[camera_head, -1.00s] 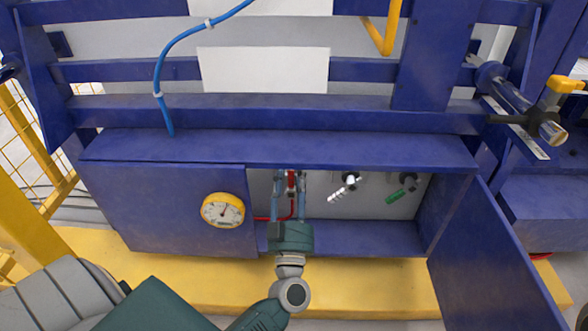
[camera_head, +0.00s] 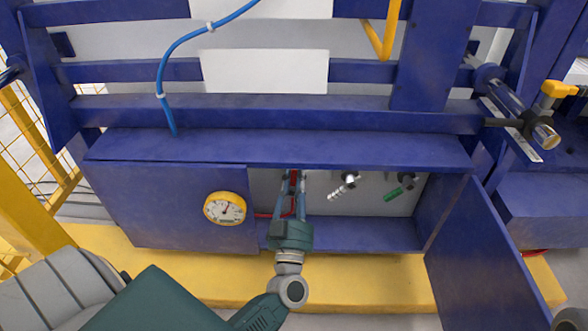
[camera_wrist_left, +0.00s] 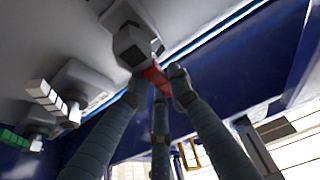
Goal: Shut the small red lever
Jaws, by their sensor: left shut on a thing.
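The small red lever (camera_head: 293,176) is on a valve inside the open blue cabinet, at the left end of the opening. In the left wrist view the lever (camera_wrist_left: 155,74) sticks out from a grey valve body (camera_wrist_left: 132,45). My left gripper (camera_head: 293,186) reaches up into the cabinet from below. In the left wrist view its three fingers (camera_wrist_left: 157,86) are shut around the lever's end, which they partly hide. My right gripper is not in view.
A white handle (camera_head: 343,188) and a green handle (camera_head: 395,191) sit to the right. The open cabinet door (camera_head: 490,255) hangs at the right. A gauge (camera_head: 225,208) is on the shut panel at left. A red pipe (camera_head: 268,215) runs behind my gripper.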

